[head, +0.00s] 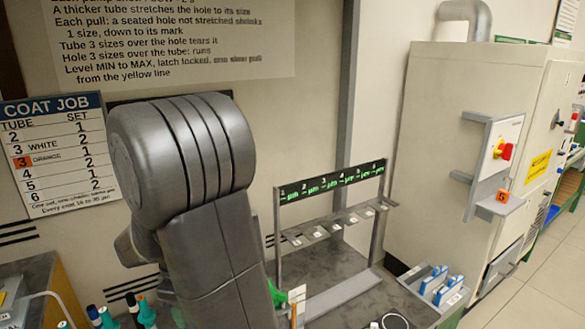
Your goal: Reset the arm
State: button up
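My own arm fills the middle left of the head view as thick dark grey links, with a large rounded joint at the top. It hides part of the wall and the bench behind it. I cannot make out my gripper or its fingertips in this view, so whether it holds anything does not show.
A rack (333,208) with numbered green labels stands on the bench right of my arm. Blue-and-white pieces sit in a grey holder (433,288). Several capped tubes or bottles (140,312) stand lower left. A beige cabinet (437,150) stands at right, beside open floor (520,298).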

jog(key=shift+r, duration=1.55)
jog(key=shift+d+r, duration=0.1)
